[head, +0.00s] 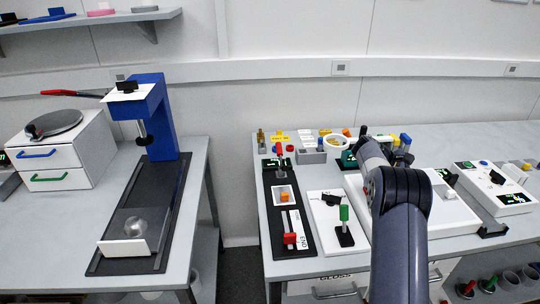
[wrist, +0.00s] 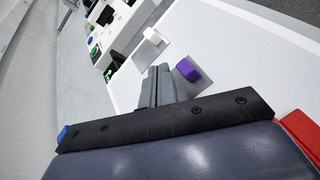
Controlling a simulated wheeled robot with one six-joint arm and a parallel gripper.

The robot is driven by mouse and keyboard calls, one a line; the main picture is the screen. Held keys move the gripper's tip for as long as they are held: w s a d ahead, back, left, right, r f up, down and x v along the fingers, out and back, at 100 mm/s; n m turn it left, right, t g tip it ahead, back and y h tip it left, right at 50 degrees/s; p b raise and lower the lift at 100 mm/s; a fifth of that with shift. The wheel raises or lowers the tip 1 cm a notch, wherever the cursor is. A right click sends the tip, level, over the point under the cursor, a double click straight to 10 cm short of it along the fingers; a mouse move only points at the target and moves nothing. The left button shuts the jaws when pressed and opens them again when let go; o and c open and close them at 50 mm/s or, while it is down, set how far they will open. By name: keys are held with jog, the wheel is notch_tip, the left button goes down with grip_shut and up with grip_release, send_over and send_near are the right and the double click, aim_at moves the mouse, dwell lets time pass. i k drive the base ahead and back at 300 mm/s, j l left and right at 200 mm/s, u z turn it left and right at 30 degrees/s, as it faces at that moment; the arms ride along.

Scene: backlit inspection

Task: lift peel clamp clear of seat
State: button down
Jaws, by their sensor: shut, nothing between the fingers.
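My gripper (wrist: 158,72) shows in the wrist view with its two grey fingers together and nothing between them. A purple block (wrist: 188,70) is just right of the fingertips, with a visible gap. A small white block (wrist: 153,37) is beyond the tips. Both are by a white panel (wrist: 215,45). I cannot tell which part, if any, is the peel clamp, and no seat can be made out. In the head view my arm hides the middle of the right table's white board (head: 455,215), and the fingers cannot be made out.
The right table holds a black tray (head: 267,225) with a red-handled slider (head: 290,238), a white plate with a green-handled part (head: 344,225), and a white display box (head: 497,190). A blue press (head: 170,125) stands on the left table. A gap separates the tables.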

aim_at(278, 144)
jog(key=i+j+u, duration=0.15)
jog(key=j+u, duration=0.15)
jog(key=i+j+u, duration=0.25)
jog(key=j, duration=0.15)
jog(key=i+j+u, duration=0.15)
jog(key=j+u, duration=0.15)
